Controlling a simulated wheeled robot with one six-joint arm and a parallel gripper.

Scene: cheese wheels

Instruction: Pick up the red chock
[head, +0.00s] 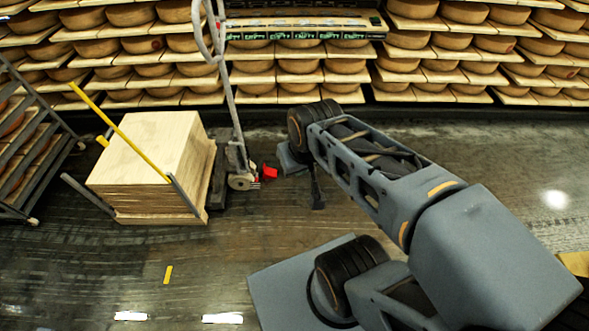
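The red chock (270,172) is a small bright red piece low by the floor, just right of the wheel of a grey upright metal frame. My gripper (317,198) is at the far end of my arm, a short way to the right of the chock. The chock appears apart from it. Only a dark, narrow part of the gripper shows below the wrist. Its fingers cannot be told apart, so its opening is unclear.
The upright metal frame (237,120) and a stack of pale boards (150,165) with a yellow bar (120,133) stand left of the chock. Shelves of cheese wheels (410,40) line the back. A slanted rack (35,150) is at far left. Front-left floor is mostly clear.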

